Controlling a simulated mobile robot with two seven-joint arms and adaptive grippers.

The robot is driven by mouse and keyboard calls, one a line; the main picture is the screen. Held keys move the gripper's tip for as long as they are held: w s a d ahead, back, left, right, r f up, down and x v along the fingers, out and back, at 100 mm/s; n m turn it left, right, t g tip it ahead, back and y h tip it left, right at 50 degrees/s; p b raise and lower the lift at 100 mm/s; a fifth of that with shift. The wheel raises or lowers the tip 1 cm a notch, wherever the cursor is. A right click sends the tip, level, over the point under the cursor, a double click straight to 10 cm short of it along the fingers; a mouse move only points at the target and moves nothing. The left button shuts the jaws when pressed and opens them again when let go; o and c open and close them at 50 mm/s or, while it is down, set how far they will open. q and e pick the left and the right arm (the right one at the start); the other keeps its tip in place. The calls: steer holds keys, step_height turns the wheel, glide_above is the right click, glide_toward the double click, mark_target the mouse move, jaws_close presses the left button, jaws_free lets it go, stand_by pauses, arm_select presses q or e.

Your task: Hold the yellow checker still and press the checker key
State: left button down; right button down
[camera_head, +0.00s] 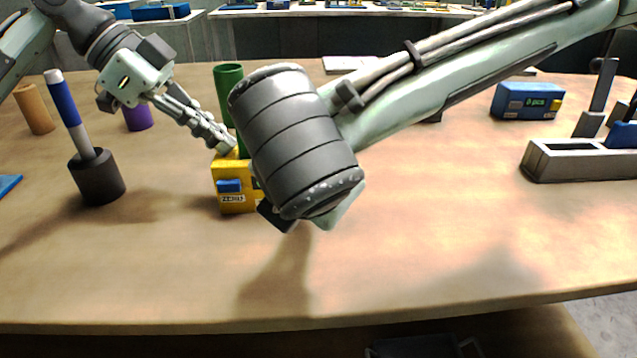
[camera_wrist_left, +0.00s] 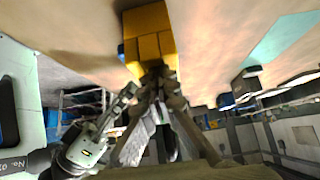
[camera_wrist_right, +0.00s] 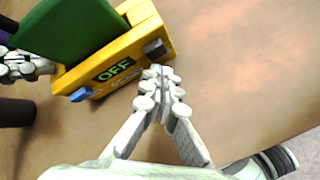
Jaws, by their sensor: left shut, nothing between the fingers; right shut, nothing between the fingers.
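The yellow checker (camera_head: 222,173) stands on the table, partly hidden by my right arm in the head view. The right wrist view shows its OFF display (camera_wrist_right: 115,70), a blue key (camera_wrist_right: 80,94) and a dark grey key (camera_wrist_right: 155,48). The head view shows the blue key's ZERO label. A green piece (camera_head: 229,80) rises at the checker. My left gripper (camera_head: 228,147) is shut, its tips at the checker's upper left; I cannot tell if they touch. My right gripper (camera_wrist_right: 157,78) is shut just in front of the dark grey key, seemingly apart from it.
A dark holder with a blue-and-white rod (camera_head: 97,178) stands left. A purple cylinder (camera_head: 138,117) and a tan cylinder (camera_head: 34,109) are behind it. A blue box (camera_head: 526,101) and grey fixture (camera_head: 575,161) are at right. The front table is clear.

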arm_select(q)
steer(key=shift+a+f, duration=0.1)
steer(key=shift+f, duration=0.3)
arm_select(e)
steer(key=shift+s, duration=2.9)
arm_select(q)
steer(key=shift+r, duration=0.15)
step_height(320, 180, up, 2)
steer(key=shift+w+r+p, duration=0.1)
steer(key=shift+p, duration=0.2)
arm_select(e)
steer(key=shift+w+r, duration=0.1)
steer(key=shift+r, duration=0.15)
arm_select(q)
steer(key=shift+r, duration=2.55)
